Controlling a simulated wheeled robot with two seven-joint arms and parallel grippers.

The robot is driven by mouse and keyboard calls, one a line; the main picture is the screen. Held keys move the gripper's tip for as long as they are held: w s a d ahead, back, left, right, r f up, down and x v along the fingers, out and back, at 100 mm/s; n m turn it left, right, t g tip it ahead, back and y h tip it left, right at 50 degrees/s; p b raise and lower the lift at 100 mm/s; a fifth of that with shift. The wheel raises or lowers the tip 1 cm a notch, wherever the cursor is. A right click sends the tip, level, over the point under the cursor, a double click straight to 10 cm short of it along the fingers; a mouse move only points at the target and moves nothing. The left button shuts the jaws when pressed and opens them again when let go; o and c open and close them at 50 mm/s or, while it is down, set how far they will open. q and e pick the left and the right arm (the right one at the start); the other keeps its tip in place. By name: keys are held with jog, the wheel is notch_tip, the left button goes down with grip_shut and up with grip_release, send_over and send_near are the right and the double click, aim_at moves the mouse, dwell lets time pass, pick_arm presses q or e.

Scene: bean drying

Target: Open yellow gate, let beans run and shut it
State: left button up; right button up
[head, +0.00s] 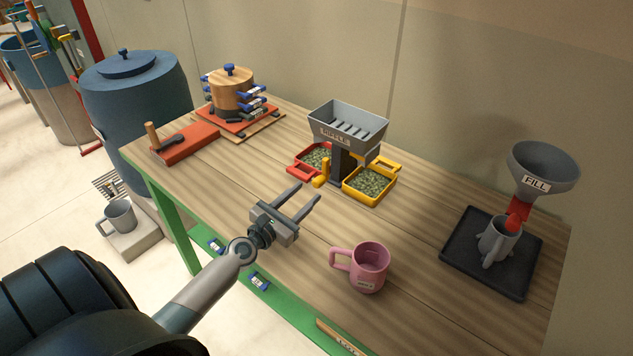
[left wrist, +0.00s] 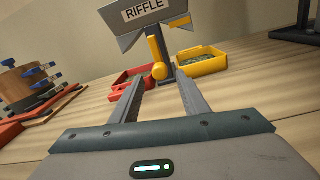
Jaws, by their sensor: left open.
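The grey riffle hopper (head: 347,128), labelled RIFFLE, stands on the table on a dark post. A yellow handle (head: 320,180), seemingly the gate's, sits low at its front left; in the left wrist view the yellow handle (left wrist: 157,56) hangs below the hopper, with a rounded end. Green beans lie in the red tray (head: 298,168) on the left and the yellow tray (head: 363,197) on the right. No beans show between the hopper's slats. My left gripper (head: 308,193) is open and empty, pointing at the handle from the front, apart from it. The right gripper is out of view.
A pink mug (head: 370,268) stands at the table's front. At right, a FILL funnel (head: 543,168) is above a grey cup (head: 498,241) on a black tray (head: 470,263). A wooden pot (head: 231,92) and an orange block (head: 185,147) stand at left.

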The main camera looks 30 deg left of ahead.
aim_at(315, 185)
pick_arm(q)
jog(key=shift+w+d, duration=0.15)
jog(key=shift+w, duration=2.95)
